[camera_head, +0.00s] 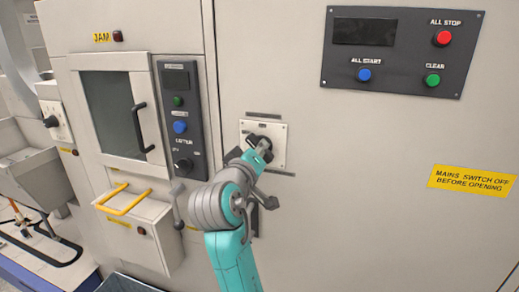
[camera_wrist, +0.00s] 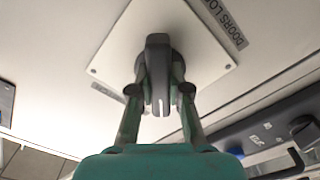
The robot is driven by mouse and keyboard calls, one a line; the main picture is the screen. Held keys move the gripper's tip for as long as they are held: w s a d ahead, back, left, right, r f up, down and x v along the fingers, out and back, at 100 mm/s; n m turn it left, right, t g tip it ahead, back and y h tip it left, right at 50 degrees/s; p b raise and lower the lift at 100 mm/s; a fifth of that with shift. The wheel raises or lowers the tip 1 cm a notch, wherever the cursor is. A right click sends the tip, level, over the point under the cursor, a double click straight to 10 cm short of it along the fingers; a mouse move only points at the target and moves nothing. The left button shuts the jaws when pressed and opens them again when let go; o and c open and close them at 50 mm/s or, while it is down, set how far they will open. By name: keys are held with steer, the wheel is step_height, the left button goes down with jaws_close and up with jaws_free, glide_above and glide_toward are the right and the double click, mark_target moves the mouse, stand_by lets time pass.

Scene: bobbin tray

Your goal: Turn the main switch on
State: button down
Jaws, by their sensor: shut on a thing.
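The main switch is a dark rotary knob (camera_wrist: 157,62) on a pale square plate (camera_wrist: 105,58) with screws at its corners. In the wrist view the handle points along the fingers, and the plate looks turned like a diamond. In the head view my gripper (camera_head: 262,149) and wrist cover part of the knob, and its markings cannot be read.
A dark panel (camera_head: 400,78) with a red, a blue and a green button is at upper right. A control strip (camera_head: 181,105) and a door with a black handle (camera_head: 139,128) are to the left. A yellow handle (camera_head: 125,202) juts out below. The cabinet face right of the switch is flat.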

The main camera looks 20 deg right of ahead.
steer(key=m, duration=0.4)
steer(key=shift+m, duration=0.3)
steer(key=m, duration=0.4)
steer(key=shift+m, duration=0.3)
steer(key=c, duration=1)
jaws_free()
steer(key=shift+c, duration=0.2)
steer(key=shift+s+a, duration=0.1)
steer(key=v, duration=1.1)
steer(key=shift+s+a, duration=0.15)
steer(key=shift+s, duration=0.2)
